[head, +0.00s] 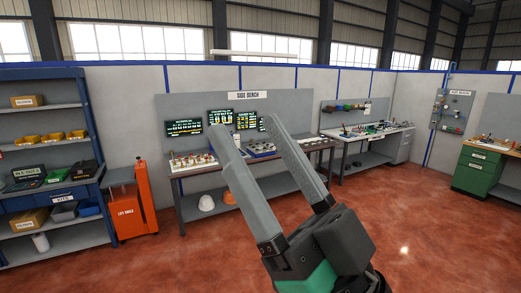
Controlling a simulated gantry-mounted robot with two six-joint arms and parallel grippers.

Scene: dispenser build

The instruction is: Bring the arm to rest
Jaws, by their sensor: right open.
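My right gripper (248,138) is raised in the middle of the head view, with its two long grey fingers spread apart. Nothing is between the fingers. It hangs in free air in front of the side bench (178,171) and covers part of that bench. My left gripper is not in view.
An orange cart (145,195) stands left of the side bench, beside a blue shelf (85,110) with bins and boxes. Another workbench (372,136) stands behind to the right. A green cabinet (477,172) is at the far right. The red floor (440,240) is clear.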

